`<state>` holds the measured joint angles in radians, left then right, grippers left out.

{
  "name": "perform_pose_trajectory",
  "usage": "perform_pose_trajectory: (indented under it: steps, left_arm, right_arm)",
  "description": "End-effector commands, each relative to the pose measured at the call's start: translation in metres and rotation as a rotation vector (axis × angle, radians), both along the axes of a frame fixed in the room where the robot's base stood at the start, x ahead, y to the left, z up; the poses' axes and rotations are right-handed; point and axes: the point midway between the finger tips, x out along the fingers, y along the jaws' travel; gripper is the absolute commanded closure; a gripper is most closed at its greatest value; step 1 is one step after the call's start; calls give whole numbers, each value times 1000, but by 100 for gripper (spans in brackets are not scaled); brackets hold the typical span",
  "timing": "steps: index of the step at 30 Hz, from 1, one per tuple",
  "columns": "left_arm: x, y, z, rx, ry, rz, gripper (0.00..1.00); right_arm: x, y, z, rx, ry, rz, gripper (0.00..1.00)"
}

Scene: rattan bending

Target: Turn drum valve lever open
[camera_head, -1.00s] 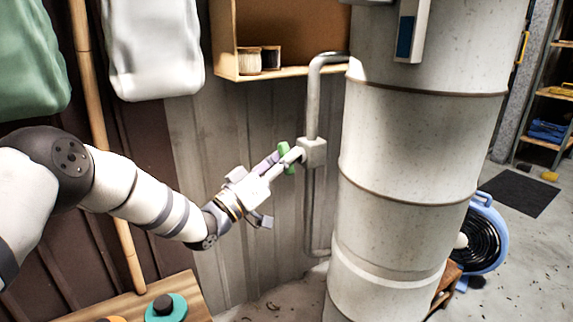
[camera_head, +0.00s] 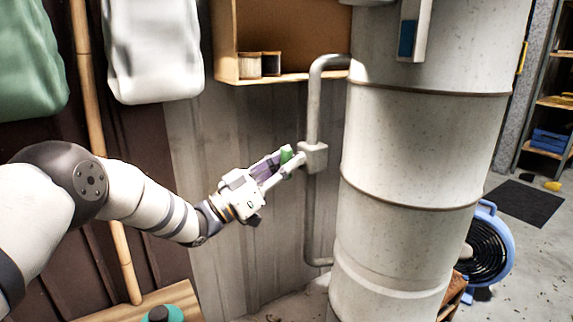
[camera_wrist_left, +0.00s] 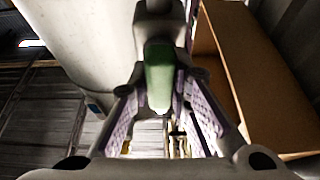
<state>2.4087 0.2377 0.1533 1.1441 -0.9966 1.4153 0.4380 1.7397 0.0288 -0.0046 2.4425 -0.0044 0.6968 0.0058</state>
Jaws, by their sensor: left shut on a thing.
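The green valve lever (camera_head: 287,154) is on the grey valve body (camera_head: 314,158), in the pipe beside the tall drum (camera_head: 415,150). My left gripper (camera_head: 284,163) reaches in from the left and is shut on the lever. In the left wrist view the lever (camera_wrist_left: 159,78) lies between the purple-padded fingers (camera_wrist_left: 160,108). The fingers hide part of the lever in the head view. My right gripper is not in view.
The grey pipe (camera_head: 312,105) runs up and down close to the drum. A wooden wall shelf (camera_head: 290,78) is above the gripper. A wooden table (camera_head: 135,308) is at lower left. A blue fan (camera_head: 490,245) stands on the floor to the right.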

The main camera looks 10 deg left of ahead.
Motion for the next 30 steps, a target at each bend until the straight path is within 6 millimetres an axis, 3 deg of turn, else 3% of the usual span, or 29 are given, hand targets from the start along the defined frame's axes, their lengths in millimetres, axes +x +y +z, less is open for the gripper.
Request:
perform_pose_trajectory:
  steps: [10,11,13,23,30]
  left_arm:
    - [0,0,-1,5,0,-1,100]
    - [0,0,-1,4,0,-1,78]
    - [0,0,-1,4,0,-1,62]
    - [-2,2,-2,2,1,0,62]
    - [-38,40,-23,1,3,4,62]
  right_arm:
    - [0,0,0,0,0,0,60]
    - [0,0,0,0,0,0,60]
    - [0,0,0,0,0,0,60]
    - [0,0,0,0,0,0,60]
    - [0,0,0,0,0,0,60]
